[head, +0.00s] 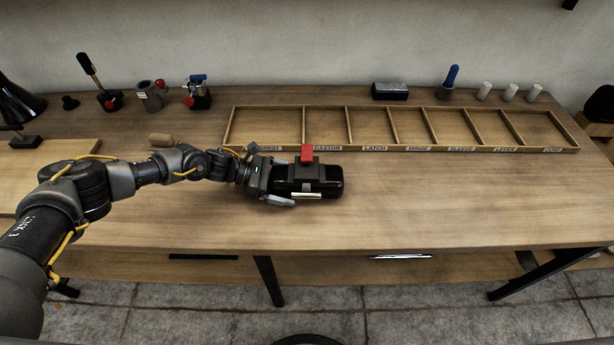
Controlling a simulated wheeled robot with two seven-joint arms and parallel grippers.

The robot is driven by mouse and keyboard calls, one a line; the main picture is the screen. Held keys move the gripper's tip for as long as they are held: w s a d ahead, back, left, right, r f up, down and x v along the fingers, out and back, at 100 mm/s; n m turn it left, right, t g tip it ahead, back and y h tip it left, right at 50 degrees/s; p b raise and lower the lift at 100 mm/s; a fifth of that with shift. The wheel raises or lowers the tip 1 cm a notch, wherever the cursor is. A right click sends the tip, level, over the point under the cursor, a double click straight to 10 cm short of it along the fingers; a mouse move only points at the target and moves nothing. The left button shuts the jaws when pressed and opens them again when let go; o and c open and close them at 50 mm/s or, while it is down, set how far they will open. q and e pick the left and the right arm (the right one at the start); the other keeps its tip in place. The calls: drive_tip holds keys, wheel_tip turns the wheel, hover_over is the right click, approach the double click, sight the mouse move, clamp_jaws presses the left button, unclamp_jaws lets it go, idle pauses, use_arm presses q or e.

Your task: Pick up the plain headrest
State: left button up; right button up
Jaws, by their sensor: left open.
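A black padded block, which looks like the headrest (327,182), lies on the wooden workbench (420,205) near the middle. It has a dark bracket across it, a red piece (307,153) at its top and a pale strip at its front edge. No second headrest shows, so I cannot tell whether this is the plain one. My left gripper (276,180) is open at the left end of the headrest, one finger toward the front of the bench. Whether the fingers touch it I cannot tell. My right gripper is out of view.
A labelled, compartmented wooden tray (400,151) lies behind the headrest. Clamps and small fixtures (150,95) stand at the back left. A dark block (390,91), a blue-handled tool (451,77) and pale cylinders (510,92) stand behind the tray. The bench's right front is clear.

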sight(276, 173)
use_arm(q)
drive_tip(key=c, duration=1.5)
drive_tip(key=shift+w+r, duration=0.1)
drive_tip(key=shift+r, duration=0.45)
drive_tip(key=shift+c, duration=0.2)
wheel_tip(276, 173, up, 2)
drive_tip(key=shift+r+b, duration=0.15)
drive_tip(key=shift+b, duration=0.25)
drive_tip(key=s+r+b, duration=0.1)
drive_tip(key=s+r, duration=0.1)
drive_tip(key=s+r+b, duration=0.1)
drive_tip(key=s+r, duration=0.2)
drive_tip(key=shift+s+d+r, duration=0.1)
drive_tip(key=shift+d+r, duration=0.1)
drive_tip(key=shift+r, duration=0.1)
drive_tip(key=s+d+r+b, duration=0.1)
drive_tip(key=s+r, duration=0.3)
drive_tip(key=s, duration=0.4)
drive_tip(key=shift+s+b, duration=0.4)
drive_tip(key=shift+b, duration=0.4)
drive_tip(key=shift+r, duration=0.1)
